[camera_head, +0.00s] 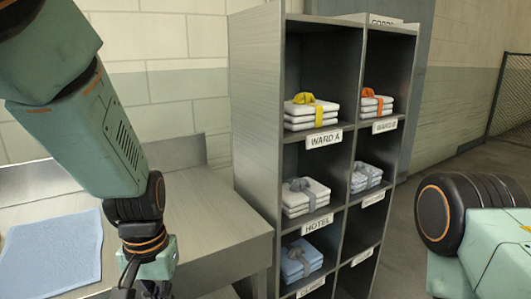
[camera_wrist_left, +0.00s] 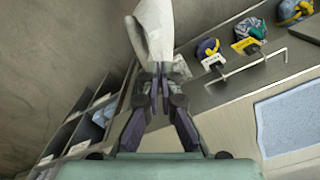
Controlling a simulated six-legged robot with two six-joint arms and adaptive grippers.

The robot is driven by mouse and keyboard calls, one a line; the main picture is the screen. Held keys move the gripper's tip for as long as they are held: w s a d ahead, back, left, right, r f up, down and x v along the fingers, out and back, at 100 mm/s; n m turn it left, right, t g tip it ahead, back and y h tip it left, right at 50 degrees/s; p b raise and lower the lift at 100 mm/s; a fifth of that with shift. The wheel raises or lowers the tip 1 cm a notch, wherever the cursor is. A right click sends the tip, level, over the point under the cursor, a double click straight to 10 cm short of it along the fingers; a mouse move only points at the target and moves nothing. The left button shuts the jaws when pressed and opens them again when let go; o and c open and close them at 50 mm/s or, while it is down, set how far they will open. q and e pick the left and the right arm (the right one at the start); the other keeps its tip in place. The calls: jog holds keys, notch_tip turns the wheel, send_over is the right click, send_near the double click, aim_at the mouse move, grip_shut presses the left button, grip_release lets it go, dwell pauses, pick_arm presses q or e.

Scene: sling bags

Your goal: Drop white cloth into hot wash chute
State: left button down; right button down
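A white cloth (camera_wrist_left: 154,30) hangs from the fingertips of my left gripper (camera_wrist_left: 160,80) in the left wrist view. The fingers are closed together on its narrow end. In the head view only the upper part of my left gripper shows at the bottom edge, and the cloth is out of sight. My right arm enters at the right of the head view, but its gripper is outside the picture. I cannot identify a hot wash chute in either view.
A shelf unit (camera_head: 255,110) holds strapped linen stacks (camera_head: 312,112). A blue cloth (camera_head: 52,255) lies on the metal counter (camera_head: 215,225) at left; it also shows in the wrist view (camera_wrist_left: 290,118). Several labelled, coloured bundles (camera_wrist_left: 250,30) sit along the upper right there, near a metal bar (camera_wrist_left: 245,68).

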pick_arm(q)
jog(key=f+b, duration=0.1)
jog(key=f, duration=0.1)
jog(key=f+b, duration=0.1)
jog(key=f, duration=0.1)
jog(key=shift+s, duration=0.2)
jog(key=shift+r, duration=0.1)
